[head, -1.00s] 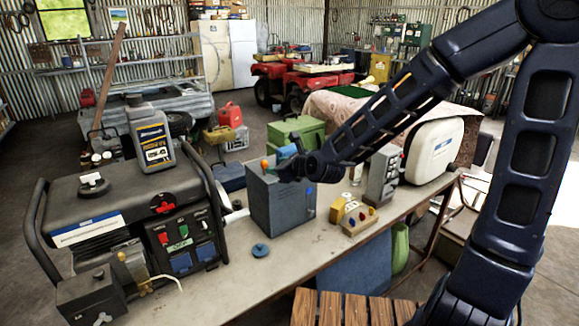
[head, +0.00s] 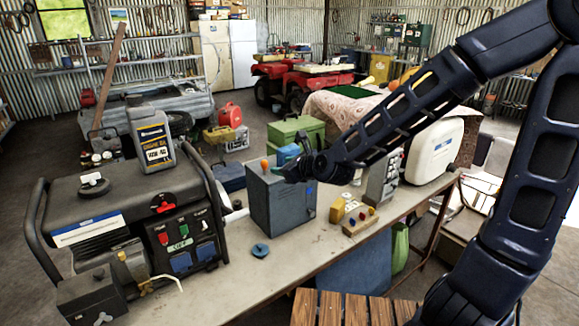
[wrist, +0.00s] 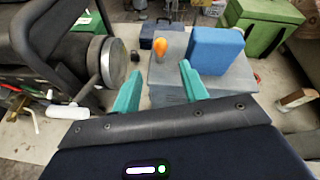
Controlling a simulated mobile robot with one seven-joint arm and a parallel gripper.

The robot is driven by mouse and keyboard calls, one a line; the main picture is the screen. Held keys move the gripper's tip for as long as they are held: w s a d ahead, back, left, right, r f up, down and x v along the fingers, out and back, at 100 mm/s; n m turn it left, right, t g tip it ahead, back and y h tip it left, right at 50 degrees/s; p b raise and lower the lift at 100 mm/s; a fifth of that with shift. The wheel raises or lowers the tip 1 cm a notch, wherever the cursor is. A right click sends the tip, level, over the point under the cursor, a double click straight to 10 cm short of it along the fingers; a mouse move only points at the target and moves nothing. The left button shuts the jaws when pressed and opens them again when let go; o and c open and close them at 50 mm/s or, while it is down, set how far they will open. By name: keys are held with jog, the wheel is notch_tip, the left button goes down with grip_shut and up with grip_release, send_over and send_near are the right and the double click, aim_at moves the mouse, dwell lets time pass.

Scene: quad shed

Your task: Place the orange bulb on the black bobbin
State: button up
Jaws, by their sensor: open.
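The orange bulb (head: 264,164) stands on the top of the grey metal box (head: 270,215), towards its back left corner. In the wrist view the bulb (wrist: 159,46) stands beyond my fingertips, near the left edge of the box top. My gripper (wrist: 158,85) has two teal fingers, which are apart with nothing between them. In the head view my gripper (head: 282,172) hangs over the box, right of the bulb and apart from it. A small dark object (wrist: 135,57) shows left of the bulb; I cannot tell whether it is the black bobbin.
A blue block (wrist: 214,51) stands on the box top, right of the bulb. The generator (head: 120,220) with an oil bottle (head: 152,140) is to the left. A blue knob-like piece (head: 260,250) lies on the bench (head: 225,285). A yellow piece (head: 337,211) stands right of the box.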

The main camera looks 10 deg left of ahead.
jog(key=shift+v, duration=1.3)
